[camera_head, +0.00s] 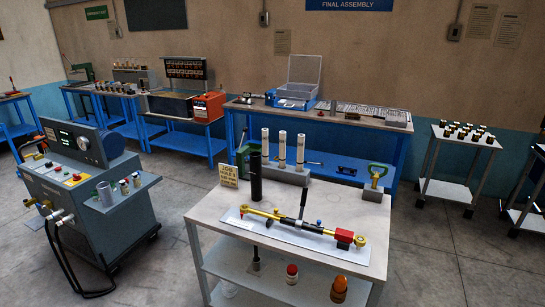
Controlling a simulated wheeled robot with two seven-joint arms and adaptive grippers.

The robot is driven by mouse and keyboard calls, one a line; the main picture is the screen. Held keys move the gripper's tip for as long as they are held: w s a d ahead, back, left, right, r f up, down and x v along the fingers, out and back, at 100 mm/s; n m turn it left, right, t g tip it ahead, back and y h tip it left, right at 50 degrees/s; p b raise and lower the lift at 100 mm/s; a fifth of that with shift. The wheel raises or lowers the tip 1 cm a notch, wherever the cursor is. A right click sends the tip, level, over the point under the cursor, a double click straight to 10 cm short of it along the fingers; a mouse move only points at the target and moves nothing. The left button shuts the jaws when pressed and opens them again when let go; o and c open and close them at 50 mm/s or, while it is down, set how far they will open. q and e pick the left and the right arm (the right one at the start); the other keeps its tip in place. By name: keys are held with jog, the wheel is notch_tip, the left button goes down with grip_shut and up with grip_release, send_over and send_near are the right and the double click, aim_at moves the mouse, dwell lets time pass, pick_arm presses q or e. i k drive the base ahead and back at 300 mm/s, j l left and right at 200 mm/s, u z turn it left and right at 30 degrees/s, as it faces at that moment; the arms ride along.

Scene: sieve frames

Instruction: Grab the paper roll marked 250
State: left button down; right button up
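Three slim white cylinders, possibly the paper rolls, stand upright in a row in a grey block (287,172) on the front table: a left one (265,146), a middle one (282,149) and a right one (300,151). Their markings are too small to read, so I cannot tell which is marked 250. Neither of my grippers is in view.
A grey machine (90,190) stands left. Open floor (440,250) lies right.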

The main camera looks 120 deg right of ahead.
aim_at(282, 158)
jog(key=z, duration=3.95)
jog(key=i+j, duration=0.15)
